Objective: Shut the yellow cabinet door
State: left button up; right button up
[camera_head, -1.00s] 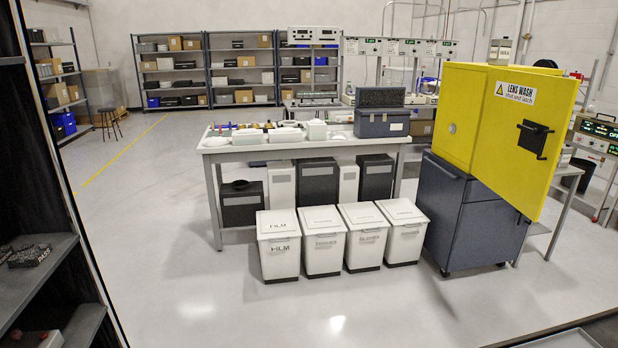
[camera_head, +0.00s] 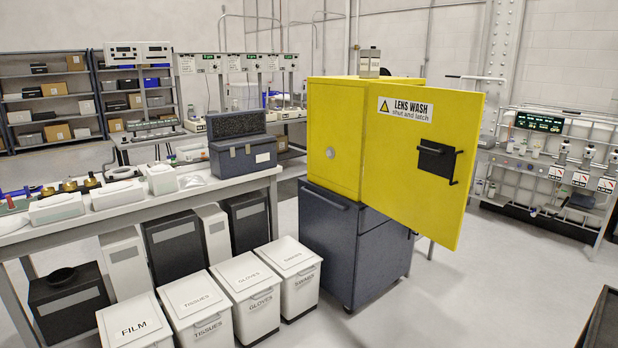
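The yellow cabinet (camera_head: 336,136) stands on a dark blue-grey base cabinet (camera_head: 357,250), right of the middle in the head view. Its yellow door (camera_head: 420,185) stands open and swung out to the right, its outer face toward me. The door carries a white "LENS WASH shut and latch" label (camera_head: 405,109) and a black latch handle (camera_head: 438,161). The inside of the cabinet is hidden behind the door. Neither of my grippers is in view.
A white workbench (camera_head: 215,185) with a blue toolbox (camera_head: 243,150) is left of the cabinet. Several white bins, including one labelled FILM (camera_head: 135,322), stand in front of it. A rack with bottles (camera_head: 555,170) is at right. Floor before the cabinet is clear.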

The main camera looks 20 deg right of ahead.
aim_at(427, 193)
jog(key=i+z, duration=0.25)
jog(key=z, duration=0.2)
jog(key=i+z, duration=0.2)
jog(key=z, duration=0.3)
jog(key=i+j+z, duration=0.2)
jog(key=z, duration=0.25)
